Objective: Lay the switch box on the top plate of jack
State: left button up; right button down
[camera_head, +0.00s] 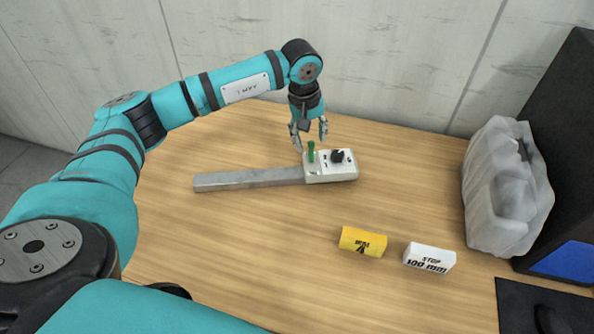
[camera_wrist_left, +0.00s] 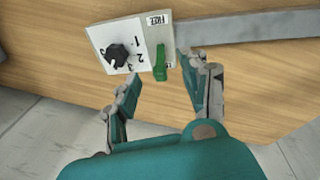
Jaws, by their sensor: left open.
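The switch box (camera_head: 343,173) is a white box with a black knob and an upright green lever, resting at the right end of a long grey bar (camera_head: 245,179) on the table. The box also shows at the top of the left wrist view (camera_wrist_left: 108,32), with the bar running off to the right. My left gripper (camera_head: 311,139) is open and empty, pointing down just above the lever end of the box. In the wrist view its fingertips (camera_wrist_left: 160,73) stand on either side of the green lever, apart from it. No jack with a top plate is recognisable. My right gripper is out of view.
A yellow block (camera_head: 362,242) and a white block marked "STOP 100 mm" (camera_head: 430,258) lie on the wooden table (camera_head: 260,240) in front. A translucent container (camera_head: 505,190), a dark panel (camera_head: 565,130) and a black mat (camera_head: 515,310) occupy the right.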

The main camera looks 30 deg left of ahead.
aim_at(312, 143)
pick_arm(q)
jog(key=f, duration=0.2)
jog(key=w+f+p, duration=0.1)
jog(key=f, duration=0.2)
jog(key=shift+w, duration=0.1)
grip_shut()
dwell(0.4)
jog(key=shift+w+r, duration=0.1)
jog(key=shift+r, duration=0.1)
